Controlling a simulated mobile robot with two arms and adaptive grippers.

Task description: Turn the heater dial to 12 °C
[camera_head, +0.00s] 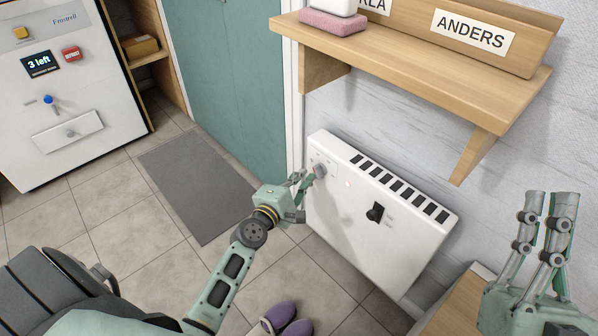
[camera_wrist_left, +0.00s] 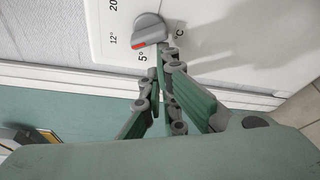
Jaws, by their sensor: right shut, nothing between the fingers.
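The white heater (camera_head: 335,222) is on the wall below the shelf. Its grey dial (camera_head: 320,171) is at the heater's upper left corner. In the left wrist view the dial (camera_wrist_left: 149,28) has a red mark, which lies near the "5°" label; "12°" and "20" are printed further along. My left gripper (camera_head: 301,180) is at the dial, its fingers close together. In the left wrist view its fingertips (camera_wrist_left: 160,68) are just below the dial; whether they touch it is unclear. My right gripper (camera_head: 548,196) is shut and empty, right of the heater.
A black switch (camera_head: 375,212) is on the heater's front. A teal door (camera_head: 230,80) is to the left, and a wooden surface (camera_head: 455,305) is below right. Purple shoes (camera_head: 280,314) are on the floor.

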